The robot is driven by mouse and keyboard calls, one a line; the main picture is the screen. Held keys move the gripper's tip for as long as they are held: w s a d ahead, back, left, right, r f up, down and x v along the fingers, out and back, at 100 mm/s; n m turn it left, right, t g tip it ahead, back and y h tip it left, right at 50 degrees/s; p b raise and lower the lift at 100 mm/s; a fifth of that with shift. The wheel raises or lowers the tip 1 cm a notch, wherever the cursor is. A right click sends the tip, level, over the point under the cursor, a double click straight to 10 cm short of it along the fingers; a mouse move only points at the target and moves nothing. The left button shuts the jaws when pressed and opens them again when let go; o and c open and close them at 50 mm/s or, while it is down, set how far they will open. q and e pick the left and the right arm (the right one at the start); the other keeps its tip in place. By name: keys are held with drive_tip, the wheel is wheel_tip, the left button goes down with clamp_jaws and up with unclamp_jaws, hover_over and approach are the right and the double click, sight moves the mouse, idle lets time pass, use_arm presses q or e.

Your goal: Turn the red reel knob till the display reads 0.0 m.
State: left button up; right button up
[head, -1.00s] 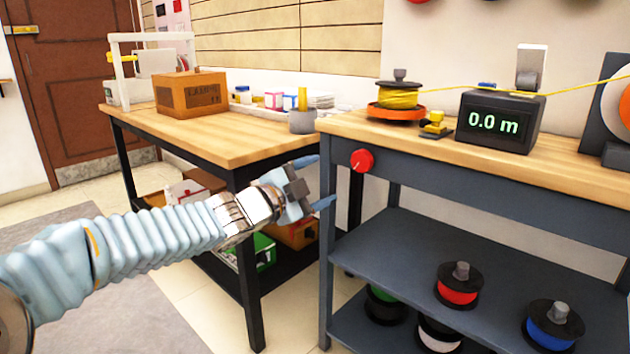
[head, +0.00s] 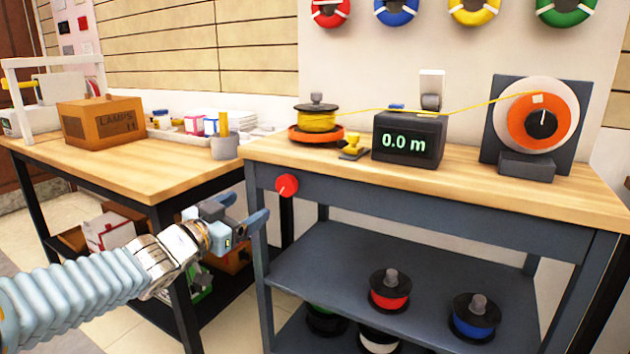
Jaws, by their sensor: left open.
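The red knob (head: 287,185) sits on the front face of the grey workbench, near its left corner, with a thin white mark on it. The display (head: 408,140) is a dark box on the bench top and reads 0.0 m in green. A yellow cable (head: 455,109) runs from the yellow spool (head: 315,122) past the display to an orange and white reel (head: 541,121) on a dark stand. My left gripper (head: 243,211) is open and empty, just left of and below the knob, apart from it in the picture. My right gripper is out of view.
The workbench's front left leg (head: 262,290) is close to my left gripper. Several spools stand on the lower shelves, including a red one (head: 389,290).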

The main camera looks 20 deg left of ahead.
sight(284, 185)
use_arm(q)
drive_tip(key=w, duration=0.9)
drive_tip(key=w+d+b, duration=0.1)
drive_tip(key=w, duration=0.3)
drive_tip(key=shift+w, duration=0.35)
drive_tip(key=c, duration=1)
drive_tip(key=shift+d+f+m+b, duration=0.1)
drive_tip(key=shift+f+m+b, duration=0.1)
drive_tip(key=shift+m+b, duration=0.25)
drive_tip(key=shift+c, duration=0.2)
drive_tip(key=shift+r+m, duration=0.1)
drive_tip(key=shift+m, duration=0.15)
drive_tip(key=o, duration=1)
drive_tip(key=shift+o, duration=0.2)
